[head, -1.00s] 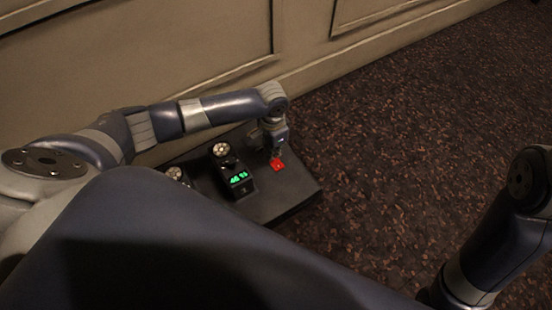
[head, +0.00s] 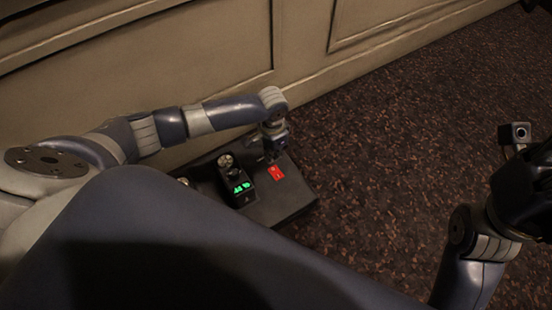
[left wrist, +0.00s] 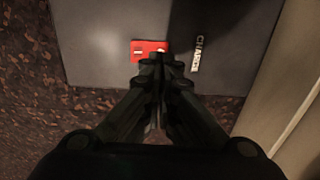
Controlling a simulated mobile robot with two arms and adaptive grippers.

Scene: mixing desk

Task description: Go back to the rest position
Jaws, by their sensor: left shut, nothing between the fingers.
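My left gripper (head: 270,156) is at the far right part of the dark desk, just behind a red switch (head: 277,173). In the left wrist view its fingers (left wrist: 160,60) are shut with nothing between them, and they cover part of the red switch (left wrist: 143,46). I cannot tell whether the tips touch the desk. Part of my right gripper (head: 524,192), a black body, shows at the right edge over the floor. Its fingers cannot be made out.
The dark desk (head: 290,205) bears a dispenser with a green display (head: 242,188) and a round top. Another round top is partly hidden by my body. A white label (left wrist: 198,53) lies beside the switch. A panelled wall (head: 180,55) runs behind; speckled carpet (head: 400,130) is open to the right.

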